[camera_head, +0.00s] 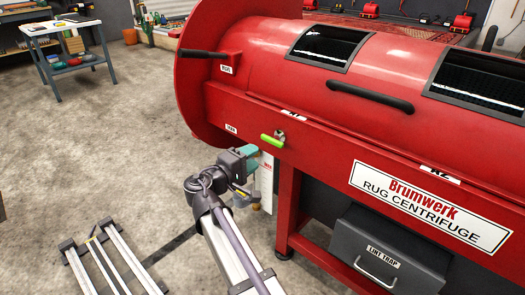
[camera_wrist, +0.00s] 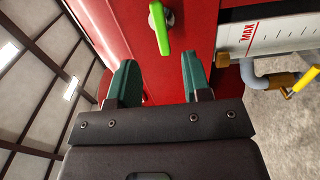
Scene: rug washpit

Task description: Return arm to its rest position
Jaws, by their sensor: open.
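My gripper (camera_head: 250,158) is at the end of my arm, low in front of the red rug centrifuge (camera_head: 330,110). In the wrist view my gripper (camera_wrist: 158,80) shows two green fingers spread apart with nothing between them. A bright green lever (camera_head: 272,141) on the centrifuge's front is just above and right of the fingers in the head view. In the wrist view the lever (camera_wrist: 159,30) is beyond the fingertips, apart from them. My arm reaches up from the bottom of the head view.
A white gauge marked MAX (camera_wrist: 270,35) with a yellow-handled valve (camera_wrist: 304,82) is close to the right finger. A lint trap drawer (camera_head: 385,255) is at lower right. A work table (camera_head: 65,30) stands at upper left. Rails (camera_head: 110,260) lie at lower left. Open floor is at left.

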